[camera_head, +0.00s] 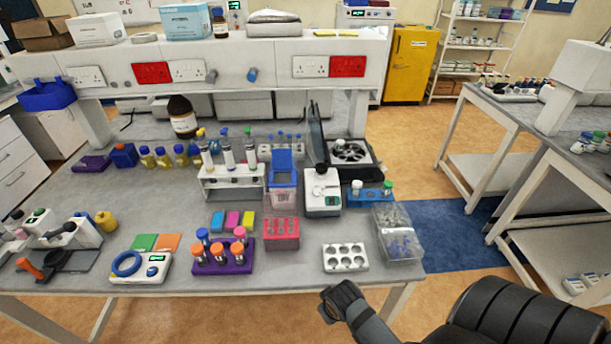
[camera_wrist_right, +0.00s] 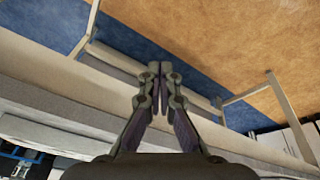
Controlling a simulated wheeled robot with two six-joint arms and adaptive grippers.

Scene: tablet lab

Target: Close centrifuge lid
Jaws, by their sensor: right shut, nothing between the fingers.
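The centrifuge (camera_head: 370,168) stands toward the back right of the bench in the head view, a dark box with a round rotor in its pale top. Its dark lid (camera_head: 317,133) is open and stands upright on the left side of the body. My right gripper (camera_head: 329,303) is shut and empty, in front of the bench's front edge and well short of the centrifuge. The wrist view shows its two fingers (camera_wrist_right: 160,72) together with nothing between them; the centrifuge cannot be made out there. My left gripper is not in view.
A white device (camera_head: 322,207) stands just in front of the centrifuge, with a blue rack (camera_head: 369,195) to its right. A clear plastic box (camera_head: 398,246) and a white six-hole rack (camera_head: 345,257) sit near the front right edge. A shelf with sockets (camera_head: 240,62) runs behind.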

